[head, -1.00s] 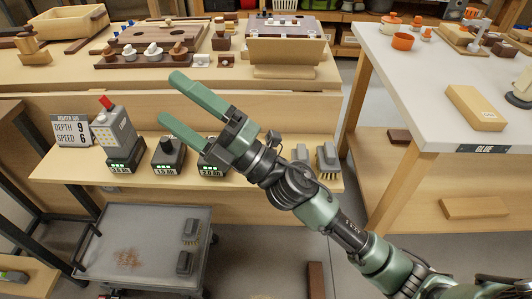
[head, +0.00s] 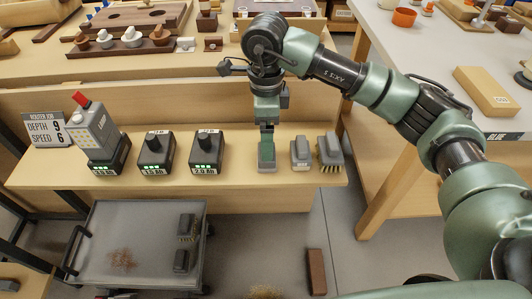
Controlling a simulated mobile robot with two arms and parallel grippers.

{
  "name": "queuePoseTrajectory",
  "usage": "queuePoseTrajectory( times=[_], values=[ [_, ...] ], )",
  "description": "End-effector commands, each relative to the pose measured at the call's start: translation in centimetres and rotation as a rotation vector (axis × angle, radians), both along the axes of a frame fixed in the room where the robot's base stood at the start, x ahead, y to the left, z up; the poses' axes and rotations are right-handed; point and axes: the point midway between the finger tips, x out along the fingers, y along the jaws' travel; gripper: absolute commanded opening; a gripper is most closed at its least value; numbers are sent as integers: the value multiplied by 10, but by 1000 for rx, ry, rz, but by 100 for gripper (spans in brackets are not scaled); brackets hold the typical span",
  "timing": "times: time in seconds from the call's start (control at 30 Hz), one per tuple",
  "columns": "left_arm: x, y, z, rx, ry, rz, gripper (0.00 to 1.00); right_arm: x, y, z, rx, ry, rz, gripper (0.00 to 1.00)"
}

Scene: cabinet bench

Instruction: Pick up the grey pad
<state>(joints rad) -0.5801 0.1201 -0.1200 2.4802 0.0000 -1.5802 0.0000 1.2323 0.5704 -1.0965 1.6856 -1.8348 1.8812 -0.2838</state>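A small grey pad (head: 300,152) with a pale label stands on the wooden shelf (head: 225,178), between my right gripper and a grey brush (head: 330,150) with yellow bristles. A second small grey block (head: 181,261), possibly another pad, lies on the grey cart below. My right gripper (head: 266,163) points down at the shelf, just left of the labelled pad and apart from it. My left gripper is out of view.
Battery packs (head: 207,152) with green lights stand left of the gripper, beside a device with a red knob (head: 96,130). Another brush (head: 186,226) and brown debris (head: 122,260) lie on the cart. The wooden bench (head: 222,75) rises behind the shelf.

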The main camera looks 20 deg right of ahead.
Motion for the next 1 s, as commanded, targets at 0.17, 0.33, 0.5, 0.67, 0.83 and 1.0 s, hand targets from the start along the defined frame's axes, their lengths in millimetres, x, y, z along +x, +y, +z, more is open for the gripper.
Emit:
queuePoseTrajectory(
  times=[0.17, 0.33, 0.5, 0.67, 0.83, 1.0],
  values=[
    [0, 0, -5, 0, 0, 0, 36, -1, 0, -18, 2, 2, 1, 89],
    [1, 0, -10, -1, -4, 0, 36, -2, -1, -45, 3, 2, 1, 89],
    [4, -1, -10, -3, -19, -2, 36, -1, 0, -55, 5, -1, 1, 89],
    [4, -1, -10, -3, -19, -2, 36, -1, 0, -55, 5, -1, 1, 86],
    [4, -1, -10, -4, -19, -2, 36, -2, 0, -55, 5, -1, 1, 39],
    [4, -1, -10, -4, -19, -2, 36, -2, 0, -55, 5, -1, 1, 21]
  ],
)
